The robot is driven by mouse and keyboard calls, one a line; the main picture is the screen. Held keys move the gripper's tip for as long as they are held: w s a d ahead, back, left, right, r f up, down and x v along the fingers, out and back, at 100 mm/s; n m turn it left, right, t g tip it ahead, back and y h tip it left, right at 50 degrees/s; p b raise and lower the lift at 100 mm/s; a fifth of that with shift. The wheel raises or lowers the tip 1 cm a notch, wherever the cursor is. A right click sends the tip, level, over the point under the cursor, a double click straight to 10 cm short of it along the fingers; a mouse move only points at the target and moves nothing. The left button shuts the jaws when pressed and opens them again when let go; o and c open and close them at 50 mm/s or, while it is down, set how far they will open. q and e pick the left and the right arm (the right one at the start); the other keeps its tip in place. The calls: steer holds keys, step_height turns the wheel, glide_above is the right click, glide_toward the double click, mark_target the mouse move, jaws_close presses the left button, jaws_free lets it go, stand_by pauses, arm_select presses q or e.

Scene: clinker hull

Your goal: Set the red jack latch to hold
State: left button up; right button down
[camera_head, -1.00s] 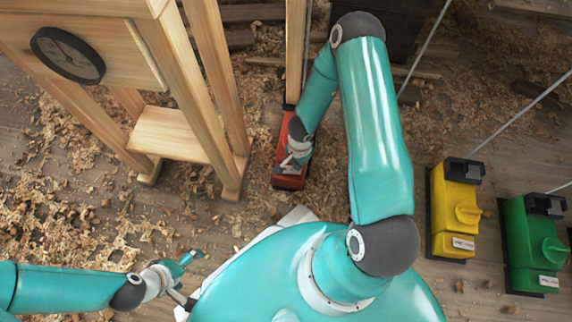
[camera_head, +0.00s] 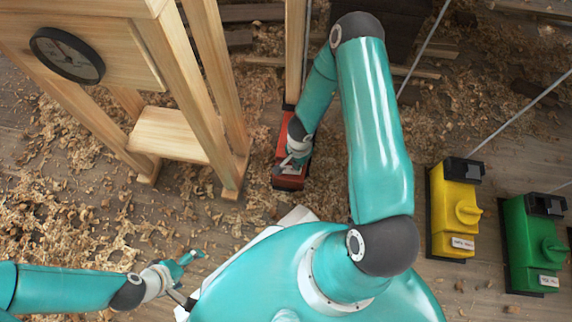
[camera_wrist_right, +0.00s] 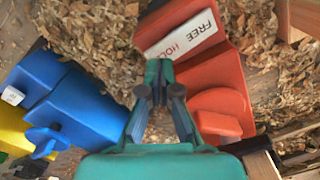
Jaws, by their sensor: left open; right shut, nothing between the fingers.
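The red jack (camera_head: 288,181) stands on the floor, partly hidden behind my right arm in the head view. In the right wrist view the red jack (camera_wrist_right: 215,60) fills the upper right, with a white label (camera_wrist_right: 182,37) reading FREE and, partly covered, HOLD. Its raised red latch (camera_wrist_right: 220,103) lies to the right of my fingers. My right gripper (camera_wrist_right: 159,70) is shut and empty, its tips over the jack beside the label; I cannot tell whether they touch it. My left gripper (camera_head: 192,262) is open and empty, low at the left of the head view.
A blue jack (camera_wrist_right: 75,105) shows left in the wrist view. A yellow jack (camera_head: 453,210) and a green jack (camera_head: 528,240) stand to the right, with slanting rods above. A wooden frame with a dial (camera_head: 68,55) stands left of the red jack. Wood shavings cover the floor.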

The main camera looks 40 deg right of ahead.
steer(key=shift+f+b, duration=1.1)
steer(key=shift+f, duration=0.55)
stand_by(0.5)
steer(key=shift+r, duration=0.15)
step_height(320, 180, up, 7)
steer(key=p, duration=0.7)
steer(key=shift+p, duration=0.4)
